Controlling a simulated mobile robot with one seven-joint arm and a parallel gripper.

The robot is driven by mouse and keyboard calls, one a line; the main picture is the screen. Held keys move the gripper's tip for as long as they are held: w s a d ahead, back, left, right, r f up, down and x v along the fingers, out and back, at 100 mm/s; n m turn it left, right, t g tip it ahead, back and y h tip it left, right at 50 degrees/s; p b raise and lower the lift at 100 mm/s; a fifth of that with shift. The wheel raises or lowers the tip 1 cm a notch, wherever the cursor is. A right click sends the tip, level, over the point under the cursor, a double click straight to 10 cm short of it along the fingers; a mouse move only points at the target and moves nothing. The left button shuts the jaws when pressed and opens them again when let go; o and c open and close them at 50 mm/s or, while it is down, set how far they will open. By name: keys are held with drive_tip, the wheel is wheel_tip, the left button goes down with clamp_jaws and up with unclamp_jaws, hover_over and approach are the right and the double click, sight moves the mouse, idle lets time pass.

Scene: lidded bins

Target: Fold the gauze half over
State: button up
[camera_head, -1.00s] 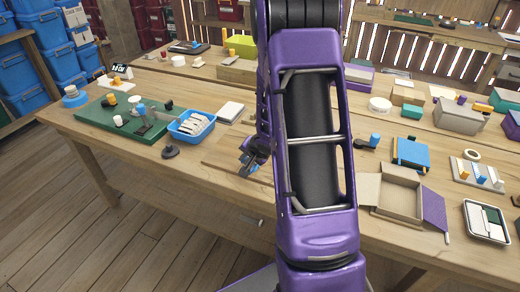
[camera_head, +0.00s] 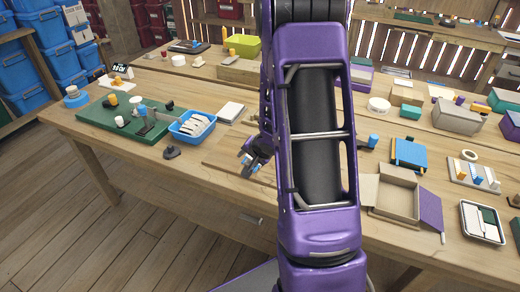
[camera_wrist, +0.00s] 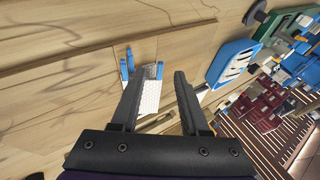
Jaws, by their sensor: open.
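A white, finely textured piece that looks like the gauze (camera_wrist: 150,98) lies between and beyond my fingers in the wrist view. My fingers partly cover it, so I cannot tell whether any of it is folded. My gripper (camera_wrist: 159,76) is open, with its two dark fingers apart and nothing clearly held between them. Small upright blue pieces (camera_wrist: 124,69) stand close around the far end of the white piece. In the head view my gripper (camera_head: 248,165) is near the front edge of the table, and my arm hides much of this area.
The wooden table (camera_head: 215,184) carries a blue tray of white packets (camera_head: 192,125) and a green mat (camera_head: 95,117) at left. A white pad (camera_head: 231,112) lies behind my gripper. An open cardboard box (camera_head: 397,190) stands to the right of my arm.

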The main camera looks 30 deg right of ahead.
drive_tip(key=shift+s+r, duration=0.4)
drive_tip(key=shift+r, duration=0.1)
drive_tip(key=r+g+p, duration=0.1)
drive_tip(key=p, duration=0.2)
drive_tip(key=shift+r+h, duration=0.15)
drive_tip(key=shift+h, duration=0.25)
drive_tip(key=shift+w+f+g+b, duration=0.1)
drive_tip(key=shift+f+g+b, duration=0.2)
drive_tip(key=shift+b, duration=0.1)
drive_tip(key=shift+r+n+g+h, duration=0.2)
drive_tip(key=shift+n+g+h, duration=0.05)
drive_tip(key=shift+g+h, duration=0.3)
drive_tip(key=shift+r+n+g+h, duration=0.25)
drive_tip(key=shift+g+h, duration=0.2)
drive_tip(key=shift+g, duration=0.2)
drive_tip(key=shift+r+g+h, duration=0.2)
drive_tip(key=shift+g+h, duration=0.3)
drive_tip(key=shift+g, duration=0.1)
clamp_jaws()
